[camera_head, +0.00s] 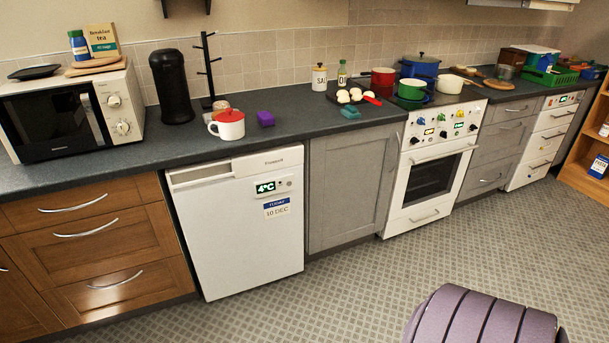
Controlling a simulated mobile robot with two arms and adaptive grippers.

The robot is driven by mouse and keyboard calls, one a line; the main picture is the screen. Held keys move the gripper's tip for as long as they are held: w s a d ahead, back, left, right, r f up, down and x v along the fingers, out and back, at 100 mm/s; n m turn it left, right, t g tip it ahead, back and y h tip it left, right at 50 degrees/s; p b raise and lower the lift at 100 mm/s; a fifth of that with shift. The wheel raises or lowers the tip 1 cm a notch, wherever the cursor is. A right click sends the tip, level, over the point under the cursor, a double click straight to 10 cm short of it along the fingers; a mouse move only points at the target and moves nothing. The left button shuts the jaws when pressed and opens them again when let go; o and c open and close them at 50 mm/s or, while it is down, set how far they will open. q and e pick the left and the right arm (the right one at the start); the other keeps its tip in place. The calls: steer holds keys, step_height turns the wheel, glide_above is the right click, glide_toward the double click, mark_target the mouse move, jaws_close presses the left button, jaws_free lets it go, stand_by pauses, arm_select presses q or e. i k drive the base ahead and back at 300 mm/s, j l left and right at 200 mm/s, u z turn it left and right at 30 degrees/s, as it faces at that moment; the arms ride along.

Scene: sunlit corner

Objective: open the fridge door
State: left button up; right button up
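The fridge (239,222) is a white under-counter unit left of the middle in the head view. Its front shows a small display (265,187) reading 4°C and a date label (276,207) reading 10 DEC. The fridge door looks shut, flush under the worktop. A pale, recessed grip strip (203,176) runs along the top left of its front. Neither of my grippers is in view, so nothing of mine touches the fridge here.
Wooden drawers (90,232) stand left of the fridge, a grey cupboard (348,188) right of it, then a white oven (432,170). The patterned floor (300,305) before the fridge is clear. A purple, ribbed, rounded object (485,318) stands at the bottom right.

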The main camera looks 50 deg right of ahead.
mark_target(242, 231)
steer(key=z, duration=1.15)
